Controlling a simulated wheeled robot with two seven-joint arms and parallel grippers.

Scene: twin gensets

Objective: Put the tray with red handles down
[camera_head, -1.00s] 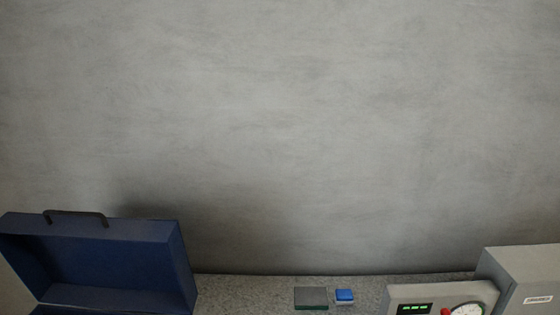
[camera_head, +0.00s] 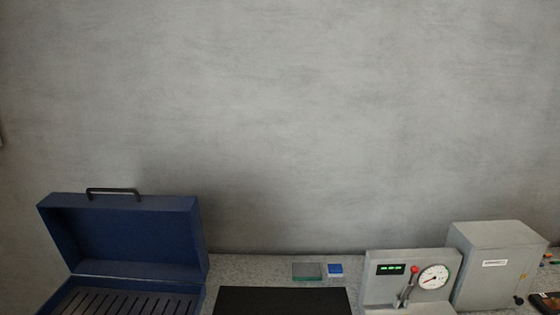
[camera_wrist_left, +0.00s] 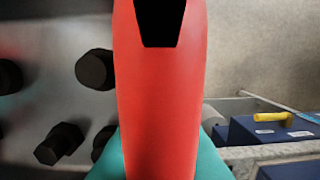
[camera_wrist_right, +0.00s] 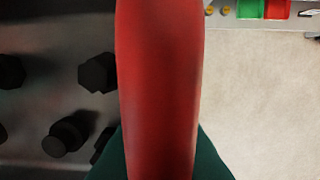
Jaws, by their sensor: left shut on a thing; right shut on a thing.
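In the left wrist view a red handle (camera_wrist_left: 158,100) fills the middle, and my left gripper (camera_wrist_left: 158,160), with teal fingers, is shut on it. To its left is the grey tray (camera_wrist_left: 35,25) with several dark hexagonal pieces (camera_wrist_left: 95,68) on it. In the right wrist view my right gripper (camera_wrist_right: 160,165), with dark green fingers, is shut on the other red handle (camera_wrist_right: 160,80). The tray (camera_wrist_right: 40,45) shows to its left with more dark hexagonal pieces (camera_wrist_right: 98,72). The head view shows neither gripper nor tray; what lies under the tray is hidden.
In the head view an open blue case (camera_head: 130,235) stands left on a speckled counter (camera_head: 240,268). A black surface (camera_head: 283,300) lies in the middle. Behind it are a grey-green block (camera_head: 307,271) and a blue block (camera_head: 335,268). A gauge panel (camera_head: 410,275) and grey box (camera_head: 495,262) stand right.

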